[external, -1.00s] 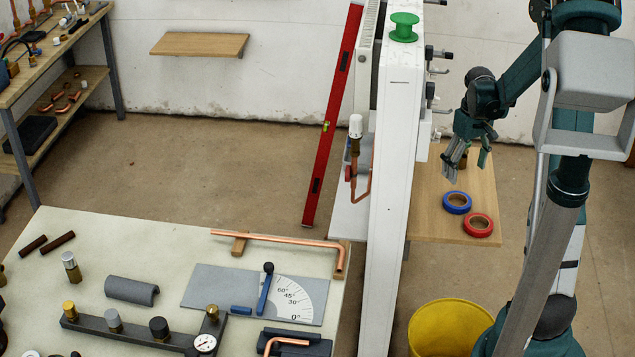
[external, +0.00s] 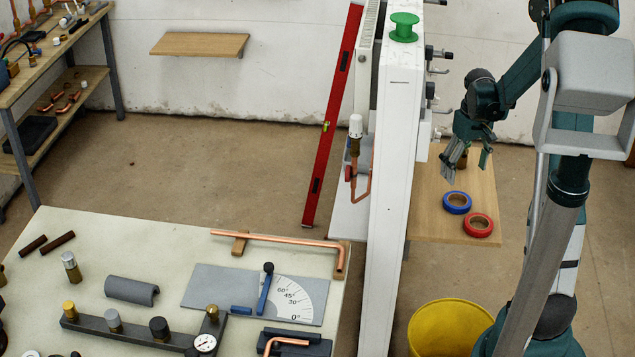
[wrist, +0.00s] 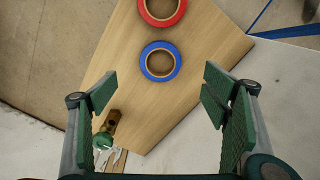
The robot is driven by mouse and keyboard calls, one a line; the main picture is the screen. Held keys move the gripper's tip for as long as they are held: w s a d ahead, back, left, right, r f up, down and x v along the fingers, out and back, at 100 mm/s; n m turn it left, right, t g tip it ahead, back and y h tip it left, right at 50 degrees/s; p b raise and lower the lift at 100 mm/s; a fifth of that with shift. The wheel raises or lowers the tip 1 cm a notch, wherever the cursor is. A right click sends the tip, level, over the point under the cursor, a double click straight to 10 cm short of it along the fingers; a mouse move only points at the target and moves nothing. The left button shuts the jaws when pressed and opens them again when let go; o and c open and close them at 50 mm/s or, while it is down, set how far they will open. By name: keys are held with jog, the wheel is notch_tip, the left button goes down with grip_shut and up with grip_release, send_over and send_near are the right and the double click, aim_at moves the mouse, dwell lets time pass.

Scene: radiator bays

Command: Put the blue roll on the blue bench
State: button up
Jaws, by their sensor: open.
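The blue roll (external: 457,210) is a ring of blue tape lying flat on a wooden board, beside the red roll (external: 478,233). The blue roll also shows in the wrist view (wrist: 143,62), ahead of my fingers with nothing covering it. My gripper (external: 466,167) hangs above the board, behind the blue roll in the external view. In the wrist view my gripper (wrist: 160,95) has its two fingers wide apart with nothing between them. I cannot make out a bench that is clearly blue.
The wooden board (external: 435,190) adjoins the tall white radiator panel (external: 396,150). A yellow bucket (external: 440,330) stands below. A pale table (external: 200,235) holds tools and a copper pipe.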

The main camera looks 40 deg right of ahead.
aim_at(451, 203)
jog(key=f+m, duration=0.1)
jog(key=m, duration=0.1)
jog(key=f+m, duration=0.1)
jog(key=m, duration=0.1)
jog(key=f+m+t+h, duration=0.1)
jog(key=f+m, duration=0.1)
jog(key=shift+s+a+m, duration=0.1)
jog(key=shift+a+m, duration=0.2)
jog(key=shift+a, duration=0.05)
jog(key=shift+d+f, duration=0.15)
jog(key=shift+f, duration=1.1)
jog(key=shift+f, duration=0.1)
jog(key=shift+w+d+f, duration=0.1)
jog(key=shift+w+f, duration=0.1)
jog(key=shift+f, duration=0.6)
jog(key=shift+w+d+f, duration=0.1)
jog(key=shift+w+f, duration=0.05)
jog(key=shift+f, duration=0.7)
jog(key=shift+w+f, duration=0.2)
jog(key=shift+f, duration=0.6)
jog(key=c, duration=1)
jog(key=shift+c, duration=0.2)
